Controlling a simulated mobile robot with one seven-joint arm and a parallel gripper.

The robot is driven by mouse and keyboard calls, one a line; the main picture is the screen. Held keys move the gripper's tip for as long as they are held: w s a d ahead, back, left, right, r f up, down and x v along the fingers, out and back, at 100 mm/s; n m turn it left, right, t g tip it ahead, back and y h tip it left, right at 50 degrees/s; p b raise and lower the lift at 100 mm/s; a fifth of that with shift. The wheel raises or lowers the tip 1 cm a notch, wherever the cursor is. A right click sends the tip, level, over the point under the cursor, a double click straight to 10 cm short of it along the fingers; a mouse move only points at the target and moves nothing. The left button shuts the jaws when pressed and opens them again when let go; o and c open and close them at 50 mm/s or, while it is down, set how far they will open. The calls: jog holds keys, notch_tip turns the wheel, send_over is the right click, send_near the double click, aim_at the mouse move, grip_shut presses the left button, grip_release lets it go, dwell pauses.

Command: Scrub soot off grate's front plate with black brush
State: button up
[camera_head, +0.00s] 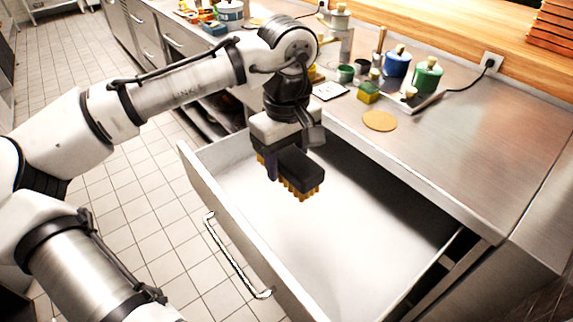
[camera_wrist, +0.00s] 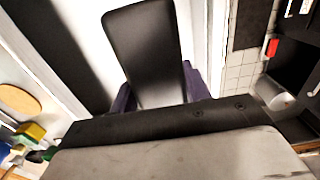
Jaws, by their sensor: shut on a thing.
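The black brush (camera_head: 301,172) has a dark block body and yellow-orange bristles that point down. My gripper (camera_head: 272,165) is shut on the brush and holds it above the open drawer (camera_head: 330,225). In the wrist view the brush's black back (camera_wrist: 148,45) extends out from between the purplish fingers (camera_wrist: 160,88). The brush appears apart from the drawer floor. I cannot make out the grate, its front plate or any soot in either view.
The steel counter (camera_head: 470,150) is right of the drawer. On it are a round tan disc (camera_head: 379,121), a yellow-green sponge (camera_head: 368,92), a green canister (camera_head: 427,75) and a blue canister (camera_head: 397,62). The drawer's handle (camera_head: 236,258) faces the tiled floor (camera_head: 120,215).

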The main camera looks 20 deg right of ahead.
jog(key=o, duration=0.4)
jog(key=shift+c, duration=1)
